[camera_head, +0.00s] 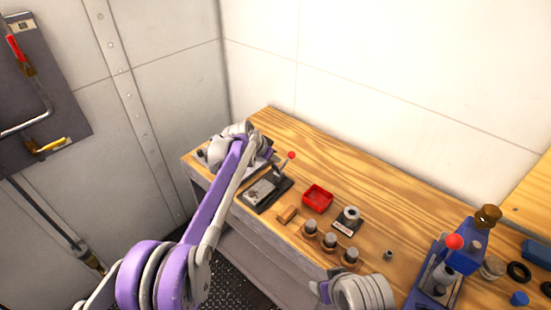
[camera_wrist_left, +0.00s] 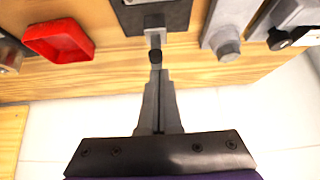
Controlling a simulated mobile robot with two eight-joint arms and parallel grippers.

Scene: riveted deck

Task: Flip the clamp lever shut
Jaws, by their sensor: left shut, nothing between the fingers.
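The clamp (camera_head: 262,190) is a grey metal fixture on a dark plate near the bench's left end. Its lever, tipped with a red knob (camera_head: 291,155), stands up and slants toward the wall. My left gripper (camera_head: 268,156) is at the clamp's far side, close to the lever, its fingers mostly hidden by my arm. In the left wrist view my gripper (camera_wrist_left: 156,78) is shut and empty, its tips over a grey bar (camera_wrist_left: 155,32) with a dark end. I cannot tell whether they touch. The red knob does not show there.
A red tray (camera_head: 317,198) and a wooden block (camera_head: 288,214) sit right of the clamp. Several dark-topped cylinders (camera_head: 330,241) line the front. A blue press (camera_head: 437,277) with a red knob stands further right. Bare wood lies behind the tray; a white wall backs the bench.

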